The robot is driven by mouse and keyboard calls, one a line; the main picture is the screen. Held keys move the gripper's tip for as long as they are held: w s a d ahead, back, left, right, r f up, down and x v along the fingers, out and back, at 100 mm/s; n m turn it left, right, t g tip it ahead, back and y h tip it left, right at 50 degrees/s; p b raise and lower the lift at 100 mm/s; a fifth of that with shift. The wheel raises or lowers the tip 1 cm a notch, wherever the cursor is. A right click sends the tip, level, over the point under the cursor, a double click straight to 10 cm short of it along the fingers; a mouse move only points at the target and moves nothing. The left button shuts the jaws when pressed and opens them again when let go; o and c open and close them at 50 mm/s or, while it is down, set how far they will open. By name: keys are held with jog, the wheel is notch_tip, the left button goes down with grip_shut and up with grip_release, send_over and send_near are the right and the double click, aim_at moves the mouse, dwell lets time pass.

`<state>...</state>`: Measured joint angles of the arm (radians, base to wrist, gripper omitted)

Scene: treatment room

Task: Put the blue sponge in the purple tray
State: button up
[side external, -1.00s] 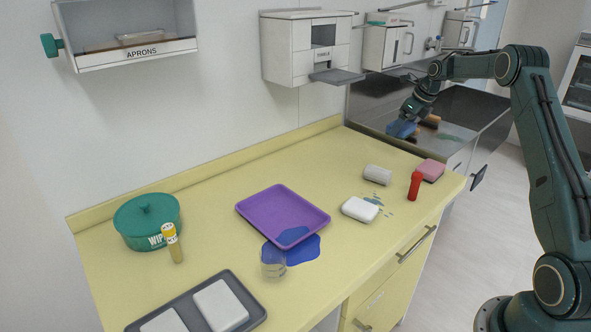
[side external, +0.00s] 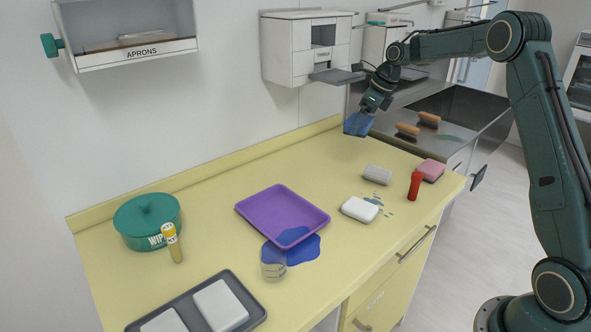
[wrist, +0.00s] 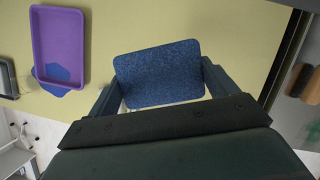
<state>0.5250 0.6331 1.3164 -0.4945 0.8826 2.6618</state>
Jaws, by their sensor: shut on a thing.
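The blue sponge (side external: 358,124) is held in my gripper (side external: 367,114), above the far right end of the yellow counter. In the wrist view the sponge (wrist: 158,74) sits between the two fingers of my gripper (wrist: 160,80), which are shut on it. The purple tray (side external: 258,206) lies on the middle of the counter, empty, to the left of and below the gripper in the side view. It also shows at the upper left of the wrist view (wrist: 39,50).
A blue puddle (side external: 305,250) and a clear beaker (side external: 273,262) are by the tray's front edge. A white block (side external: 360,209), grey roll (side external: 377,174), red bottle (side external: 414,186) and pink sponge (side external: 431,170) stand right. A towel dispenser (side external: 287,65) hangs behind. Brown brushes (side external: 408,130) lie in the sink.

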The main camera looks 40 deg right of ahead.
jog(key=w+a+f+n+g+y, duration=0.15)
jog(key=a+n, duration=0.45)
jog(key=a, duration=1)
jog(key=n+g+y, duration=0.2)
jog(key=n+g, duration=0.1)
jog(key=n, duration=0.5)
send_over(279, 219)
jog(key=d, duration=0.1)
notch_tip(279, 219, down, 5)
jog(key=shift+t+h, duration=0.25)
jog(key=shift+h, duration=0.1)
jog(key=shift+d+f, duration=0.15)
jog(key=shift+f, duration=1.9)
jog(key=shift+d+f, duration=0.1)
jog(key=shift+f, duration=1.9)
jog(key=shift+f, duration=0.1)
jog(key=o, duration=0.8)
jog(key=v, duration=1.2)
